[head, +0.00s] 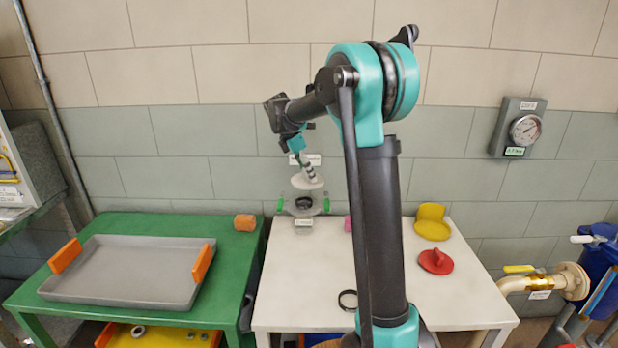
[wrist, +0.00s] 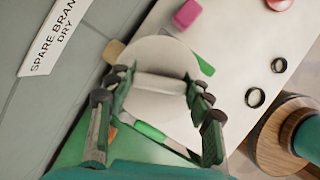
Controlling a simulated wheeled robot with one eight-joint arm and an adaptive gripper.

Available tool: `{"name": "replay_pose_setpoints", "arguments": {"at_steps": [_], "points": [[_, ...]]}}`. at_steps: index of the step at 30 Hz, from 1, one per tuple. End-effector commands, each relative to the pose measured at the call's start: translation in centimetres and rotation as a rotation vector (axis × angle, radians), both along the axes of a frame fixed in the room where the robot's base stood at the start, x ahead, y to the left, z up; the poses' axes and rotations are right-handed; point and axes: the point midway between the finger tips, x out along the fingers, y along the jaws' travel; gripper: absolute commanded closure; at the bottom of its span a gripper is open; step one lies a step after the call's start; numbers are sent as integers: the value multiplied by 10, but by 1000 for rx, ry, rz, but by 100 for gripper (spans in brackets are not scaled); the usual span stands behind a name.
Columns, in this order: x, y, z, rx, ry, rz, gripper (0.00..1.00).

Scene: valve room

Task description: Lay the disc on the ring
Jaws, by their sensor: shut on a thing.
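In the head view my gripper (head: 307,168) is shut on the upright grip of a pale grey-white disc (head: 307,182). The disc hangs slightly tilted above a grey fitting (head: 304,213) at the back left of the white table. A dark ring (head: 304,203) shows on top of the fitting, with a visible gap below the disc. Green pieces stand at both sides of the fitting. In the wrist view the fingers (wrist: 160,88) close on the grip across the middle of the disc (wrist: 170,55). There the disc hides the ring; parts of the green pieces show past its edge.
A grey tray (head: 130,270) and an orange cylinder (head: 245,222) are on the green table. The wall is close behind.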

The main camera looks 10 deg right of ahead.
Motion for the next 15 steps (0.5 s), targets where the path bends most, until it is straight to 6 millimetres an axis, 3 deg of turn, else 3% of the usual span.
{"name": "replay_pose_setpoints", "arguments": {"at_steps": [15], "points": [[7, -1, -22, -1, 0, 5, 95]]}}
